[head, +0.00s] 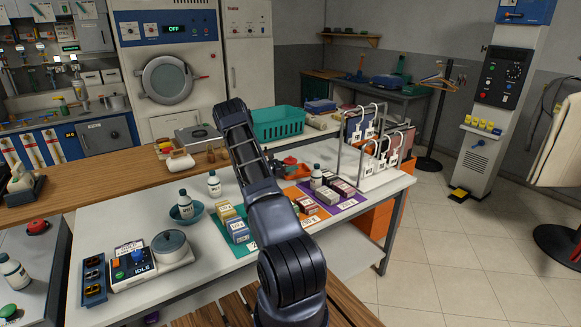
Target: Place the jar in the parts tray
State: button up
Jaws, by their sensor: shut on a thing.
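My arm rises from the bottom centre across the table, and its forearm ends near the back counter. My gripper and anything in it are hidden behind the arm. A small dark blue tray (94,279) with several compartments and small parts lies at the table's front left; it looks like the parts tray. I cannot make out the jar for certain. Small brown jar-like containers (211,155) stand on the wooden counter, left of my forearm.
The white table (205,245) carries a scale-like device marked IDLE (150,262), a teal bowl (188,212) with a bottle, another white bottle (214,184), small boxes (237,229) and a tag rack (376,150). A green basket (278,123) stands behind. The table's front middle is clear.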

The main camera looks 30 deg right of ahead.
jog(key=o, duration=1.2)
jog(key=shift+f, duration=0.1)
jog(key=shift+c, duration=0.2)
jog(key=shift+a, duration=0.15)
jog(key=a, duration=0.3)
jog(key=w+a, duration=0.1)
jog(key=a, duration=0.3)
jog(key=w+a, duration=0.1)
jog(key=a, duration=0.3)
jog(key=shift+w+a+r, duration=0.15)
jog(key=shift+a+r, duration=0.05)
jog(key=s+a+r+m+y, duration=0.6)
jog(key=s+r, duration=0.4)
jog(key=r, duration=0.4)
jog(key=s+a+r+m+y, duration=0.4)
jog(key=s+a+r, duration=0.5)
jog(key=r, duration=0.5)
jog(key=s+a+r+m+t+y, duration=0.2)
jog(key=s+a, duration=0.4)
jog(key=s, duration=0.4)
jog(key=s+a+r+m+t+y, duration=0.2)
jog(key=s+a+r+t+y, duration=0.1)
jog(key=s+a, duration=0.4)
jog(key=s+a+r+m+t+y, duration=0.1)
jog(key=s+a, duration=0.5)
jog(key=s, duration=0.7)
jog(key=shift+s+a+r+m+t+y, duration=0.25)
jog(key=shift+r+m+t+y, duration=0.15)
jog(key=shift+r+t+y, duration=0.5)
